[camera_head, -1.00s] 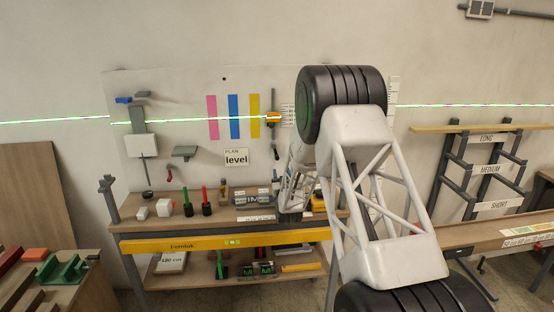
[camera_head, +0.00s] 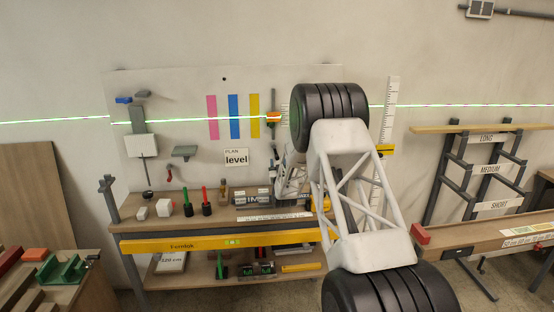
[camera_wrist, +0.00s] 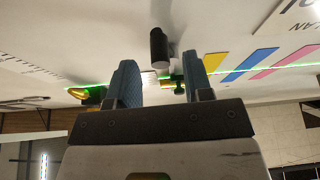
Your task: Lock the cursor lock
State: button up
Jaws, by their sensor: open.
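A tall white ruled scale (camera_head: 392,95) stands on the wall, right of my arm. A yellow piece with a dark end, seemingly its cursor (camera_head: 385,149), shows beside my arm; I cannot make out its lock. My gripper (camera_wrist: 157,72) is open and empty in the wrist view, its two blue-grey fingers pointing at the wall. A black cylindrical knob (camera_wrist: 158,47) shows between and beyond the fingertips; I cannot tell whether it is the cursor lock. A yellow piece (camera_wrist: 85,94) lies left of the left finger.
An orange-yellow device (camera_head: 273,118) sits on a vertical rail left of my arm, near a green laser line. Coloured strips (camera_head: 234,117) hang further left. A workbench (camera_head: 160,222) with small tools stands below; a rack (camera_head: 485,160) is at right.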

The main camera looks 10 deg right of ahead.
aim_at(277, 157)
jog(key=shift+x, duration=1.85)
jog(key=shift+f, duration=0.1)
jog(key=shift+c, duration=0.4)
grip_shut()
jog(key=shift+a+f+m+h, duration=0.1)
jog(key=shift+a+m+h, duration=0.1)
jog(key=shift+m+h, duration=0.4)
jog(key=shift+a+m+h, duration=0.2)
jog(key=shift+a+m, duration=0.05)
jog(key=shift+m, duration=0.7)
jog(key=shift+a+m+h, duration=0.2)
jog(key=shift+m+h, duration=0.2)
jog(key=shift+m, duration=0.35)
jog(key=shift+o, duration=0.4)
grip_release()
